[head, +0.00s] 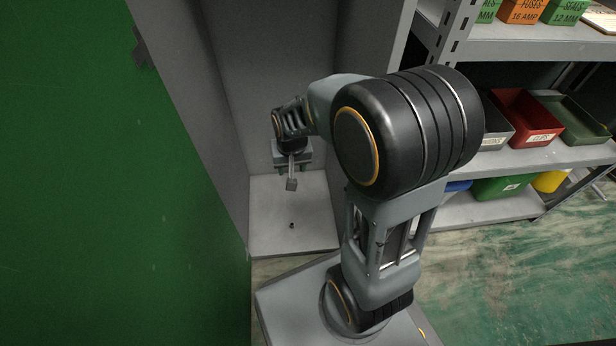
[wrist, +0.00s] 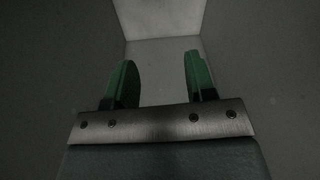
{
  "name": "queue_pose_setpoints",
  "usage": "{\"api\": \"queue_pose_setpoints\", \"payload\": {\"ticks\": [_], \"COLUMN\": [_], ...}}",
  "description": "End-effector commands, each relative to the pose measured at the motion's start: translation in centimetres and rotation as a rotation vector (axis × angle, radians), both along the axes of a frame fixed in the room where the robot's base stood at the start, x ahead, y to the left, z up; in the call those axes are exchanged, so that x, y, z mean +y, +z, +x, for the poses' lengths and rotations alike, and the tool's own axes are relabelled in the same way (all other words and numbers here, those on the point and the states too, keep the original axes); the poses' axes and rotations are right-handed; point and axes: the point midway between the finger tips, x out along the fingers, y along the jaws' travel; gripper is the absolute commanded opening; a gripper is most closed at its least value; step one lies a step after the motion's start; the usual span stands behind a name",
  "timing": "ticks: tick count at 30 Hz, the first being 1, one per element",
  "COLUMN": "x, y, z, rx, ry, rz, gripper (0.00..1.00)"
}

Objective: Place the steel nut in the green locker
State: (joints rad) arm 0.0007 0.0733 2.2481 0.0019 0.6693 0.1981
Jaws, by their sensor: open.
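The green locker stands open at the left in the head view, with its green door (head: 110,180) swung to the left and a plain grey inside. A small dark piece, apparently the steel nut (head: 291,225), lies on the pale locker floor (head: 270,240). My gripper (head: 293,173) is inside the locker, above the floor and apart from the nut. In the wrist view my gripper (wrist: 160,78) shows two green fingers spread apart with nothing between them. I cannot make out the nut in the wrist view.
The locker's grey side walls (head: 185,110) stand close around my gripper. A shelf unit (head: 500,160) at the right holds several bins, including a red bin (head: 527,117) and a green bin (head: 503,187). The worn floor (head: 520,270) in front of it is clear.

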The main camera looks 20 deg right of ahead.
Motion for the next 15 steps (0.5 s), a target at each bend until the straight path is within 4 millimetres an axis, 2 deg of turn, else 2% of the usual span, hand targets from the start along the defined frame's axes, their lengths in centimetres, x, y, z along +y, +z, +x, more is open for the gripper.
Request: {"api": "queue_pose_setpoints", "payload": {"ticks": [1, 6, 10, 15], "x": [0.0, 0.0, 0.0, 0.0], "y": [2.0, 5.8, 7.2, 7.8], "z": [-1.5, -6.4, -9.0, -10.8], "rx": [-0.023, -0.056, -0.072, -0.082], "ry": [0.027, 0.111, 0.154, 0.185], "rz": [-0.005, -0.020, -0.028, -0.035], "gripper": [0.50, 0.50, 0.50, 0.50]}}
